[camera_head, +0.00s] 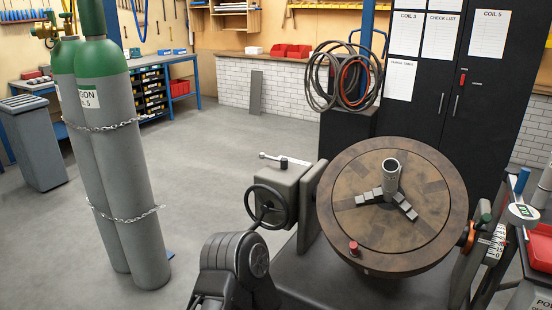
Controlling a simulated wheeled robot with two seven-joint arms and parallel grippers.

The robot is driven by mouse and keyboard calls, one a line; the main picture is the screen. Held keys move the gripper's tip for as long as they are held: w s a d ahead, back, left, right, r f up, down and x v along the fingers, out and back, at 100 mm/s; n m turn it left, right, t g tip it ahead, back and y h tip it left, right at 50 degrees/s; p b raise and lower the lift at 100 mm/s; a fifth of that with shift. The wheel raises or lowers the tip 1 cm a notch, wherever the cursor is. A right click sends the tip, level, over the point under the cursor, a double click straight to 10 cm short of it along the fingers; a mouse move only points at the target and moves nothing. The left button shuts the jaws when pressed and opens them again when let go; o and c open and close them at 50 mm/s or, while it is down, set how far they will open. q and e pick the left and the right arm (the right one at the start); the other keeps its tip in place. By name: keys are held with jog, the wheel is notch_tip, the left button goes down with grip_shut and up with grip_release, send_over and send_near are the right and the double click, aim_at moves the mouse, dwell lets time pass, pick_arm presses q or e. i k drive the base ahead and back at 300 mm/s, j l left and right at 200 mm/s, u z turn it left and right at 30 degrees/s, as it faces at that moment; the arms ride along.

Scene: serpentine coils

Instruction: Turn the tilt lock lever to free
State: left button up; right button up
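The tilt lock lever appears to be the small silver bar (272,157) on top of the grey gearbox housing (290,185) of the tilting table. It lies roughly level, with a dark hub near its middle and one end pointing left. Its lock marking is too small to read. A black handwheel (268,206) sits on the housing's left side. The round brown table (360,235) is tilted toward me and carries a three-jaw chuck with an upright grey tube (391,178). A black arm link, likely mine, shows at the bottom centre below the handwheel. Neither gripper shows.
Two chained grey gas cylinders (115,170) with green tops stand at the left. A black cabinet (450,90) and coiled hoses (340,75) are behind the table. Equipment with a gauge (523,212) crowds the right edge. Open floor lies between the cylinders and the gearbox.

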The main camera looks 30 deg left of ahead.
aim_at(284, 162)
jog(key=i+j, duration=0.15)
jog(key=j, duration=0.2)
jog(key=i+j, duration=0.1)
jog(key=j, duration=0.3)
jog(key=i+j, duration=0.15)
jog(key=j, duration=0.2)
